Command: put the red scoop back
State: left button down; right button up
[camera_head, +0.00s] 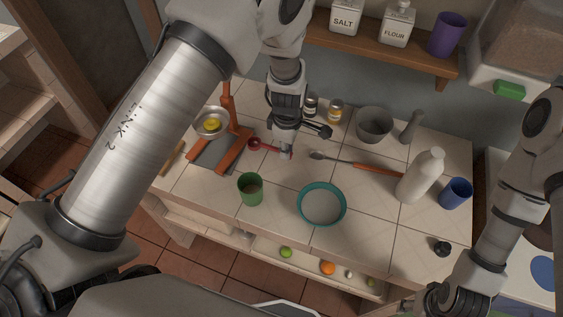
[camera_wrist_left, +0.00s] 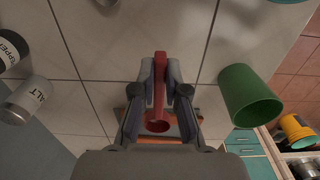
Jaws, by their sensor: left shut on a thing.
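The red scoop (camera_head: 268,147) is near the middle of the tiled counter in the head view, its round bowl toward the left. My left gripper (camera_head: 287,153) points down and is shut on its handle. In the left wrist view the scoop (camera_wrist_left: 160,62) runs between the fingertips of the gripper (camera_wrist_left: 160,85), with its bowl toward the wrist. I cannot tell whether the scoop touches the counter. My right gripper (camera_head: 447,299) is at the lower right edge of the head view; its fingers are not clear.
An orange stand (camera_head: 234,150) and a metal bowl (camera_head: 211,122) are left of the scoop. A green cup (camera_head: 250,189) and teal-rimmed bowl (camera_head: 322,222) stand in front. An orange-handled spoon (camera_head: 377,169), grey bowl (camera_head: 374,124) and white bottle (camera_head: 421,176) lie right.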

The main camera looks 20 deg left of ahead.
aim_at(286, 164)
pick_arm(q)
jog(key=f, duration=0.1)
jog(key=f+b, duration=0.1)
jog(key=f, duration=0.1)
jog(key=w+f+b, duration=0.1)
jog(key=shift+a+f, duration=0.2)
jog(key=shift+a, duration=0.1)
jog(key=shift+w+f, duration=0.1)
jog(key=shift+f, duration=0.15)
jog(key=shift+d+r, duration=0.15)
jog(key=shift+r, duration=0.15)
jog(key=shift+s+d, duration=0.1)
jog(key=shift+s, duration=0.25)
jog(key=shift+f, duration=0.15)
jog(key=c, duration=1.2)
grip_release()
jog(key=shift+w, duration=0.2)
jog(key=shift+s, duration=0.1)
notch_tip(286, 164, up, 13)
jog(key=p, duration=0.9)
jog(key=shift+s+f, duration=0.1)
jog(key=shift+f, duration=0.2)
pick_arm(e)
notch_tip(286, 164, up, 6)
jog(key=shift+w, duration=0.4)
